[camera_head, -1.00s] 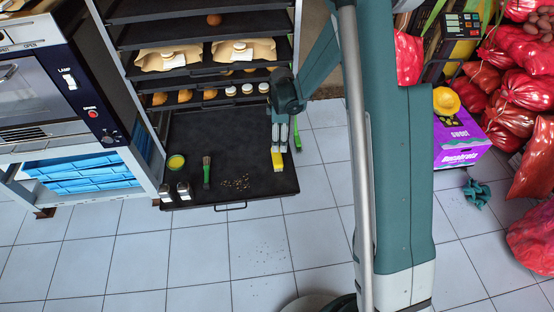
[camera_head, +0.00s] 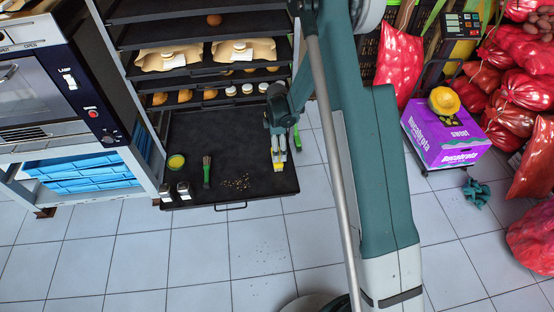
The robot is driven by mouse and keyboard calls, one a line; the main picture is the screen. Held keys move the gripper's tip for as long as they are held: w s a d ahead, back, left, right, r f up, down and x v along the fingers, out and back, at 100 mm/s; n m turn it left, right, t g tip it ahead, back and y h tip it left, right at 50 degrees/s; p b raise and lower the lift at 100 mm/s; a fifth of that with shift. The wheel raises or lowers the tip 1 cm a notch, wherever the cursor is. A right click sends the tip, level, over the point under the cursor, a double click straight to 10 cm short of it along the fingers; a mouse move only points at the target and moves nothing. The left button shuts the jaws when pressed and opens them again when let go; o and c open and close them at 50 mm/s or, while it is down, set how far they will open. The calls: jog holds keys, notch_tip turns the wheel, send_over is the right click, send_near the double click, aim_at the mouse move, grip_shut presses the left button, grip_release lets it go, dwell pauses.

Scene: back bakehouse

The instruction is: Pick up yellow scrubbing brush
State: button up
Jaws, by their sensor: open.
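The yellow scrubbing brush (camera_head: 278,166) lies near the right edge of the pulled-out black tray (camera_head: 228,188). Only part of its yellow body shows, as my gripper covers the rest. My gripper (camera_head: 278,154) points down over the brush with its fingers apart. The fingertips are right at the brush in the picture; whether they touch it cannot be told. A green thing (camera_head: 296,137) shows just right of my gripper.
On the tray are a green-handled brush (camera_head: 207,172), a small yellow-green bowl (camera_head: 176,162), two small jars (camera_head: 183,190) and scattered crumbs (camera_head: 236,183). Shelves with baked goods stand above. A purple box (camera_head: 442,140) and red sacks are at right.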

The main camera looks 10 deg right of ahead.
jog(key=shift+f, duration=1.3)
jog(key=shift+b, duration=0.3)
jog(key=shift+w+d+f+b, duration=0.1)
jog(key=shift+f+b, duration=0.35)
jog(key=shift+f, duration=0.85)
jog(key=shift+w+f+b, duration=0.1)
jog(key=shift+f+b, duration=0.3)
jog(key=shift+f, duration=0.9)
jog(key=c, duration=1)
